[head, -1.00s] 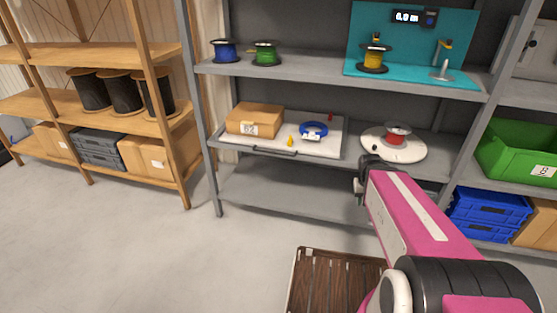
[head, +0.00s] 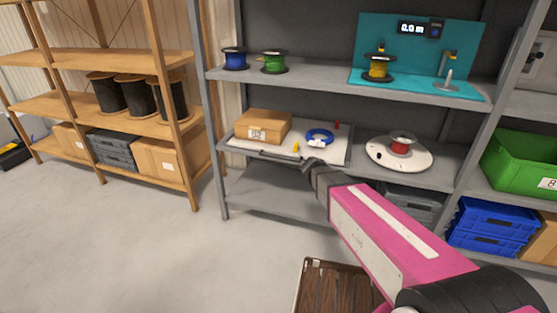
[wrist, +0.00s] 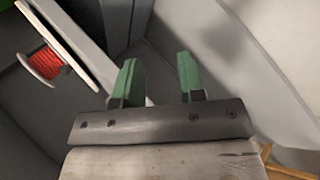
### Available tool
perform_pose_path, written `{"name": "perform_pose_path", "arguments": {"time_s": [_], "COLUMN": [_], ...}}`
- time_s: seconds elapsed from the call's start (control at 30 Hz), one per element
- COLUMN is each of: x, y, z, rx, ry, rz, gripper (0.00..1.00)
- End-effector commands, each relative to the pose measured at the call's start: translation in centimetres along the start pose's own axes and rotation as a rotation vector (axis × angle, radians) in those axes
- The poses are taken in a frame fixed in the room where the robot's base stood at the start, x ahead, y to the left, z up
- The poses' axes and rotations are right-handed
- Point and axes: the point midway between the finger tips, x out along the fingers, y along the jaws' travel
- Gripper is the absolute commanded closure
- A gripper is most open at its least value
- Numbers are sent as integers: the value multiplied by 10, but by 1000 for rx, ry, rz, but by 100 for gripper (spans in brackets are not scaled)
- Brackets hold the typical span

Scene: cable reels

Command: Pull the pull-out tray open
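The pull-out tray (head: 335,158) is a pale flat tray on the middle shelf of the grey rack, with a dark bar handle (head: 262,155) along its front. It carries a cardboard box (head: 262,127), a blue ring-shaped coil (head: 319,136), a small yellow piece (head: 296,147) and a small red piece. My gripper (head: 309,164) is in front of the tray, near the right end of the handle; whether it touches is unclear. In the wrist view, my gripper (wrist: 160,80) is open, its two green fingers apart with nothing seen between them. The handle is not clearly visible there.
A white turntable (head: 378,154) with a red reel (head: 402,143) is right of the tray; the reel also shows in the wrist view (wrist: 44,63). Blue crates (head: 490,222) and a green bin (head: 525,160) are further right. A slatted brown pallet (head: 330,288) lies on the floor.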

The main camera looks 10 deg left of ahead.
Motion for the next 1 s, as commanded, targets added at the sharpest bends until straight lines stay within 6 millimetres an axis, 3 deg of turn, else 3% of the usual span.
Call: {"name": "perform_pose_path", "arguments": {"time_s": [0.03,0.1,0.27,0.5,0.6,0.73,0.87,1.0], "x": [-10,-27,-71,-150,-179,-202,-209,-201], "y": [-11,-24,-57,-117,-139,-156,-160,-154], "z": [-22,-45,-96,-160,-176,-187,-191,-197], "rx": [-34,-76,-166,-272,-302,-321,-327,-327], "ry": [28,68,168,336,394,442,458,458], "rz": [48,121,286,519,593,650,671,672], "gripper": [63,63,63,63,63,63,63,63]}}
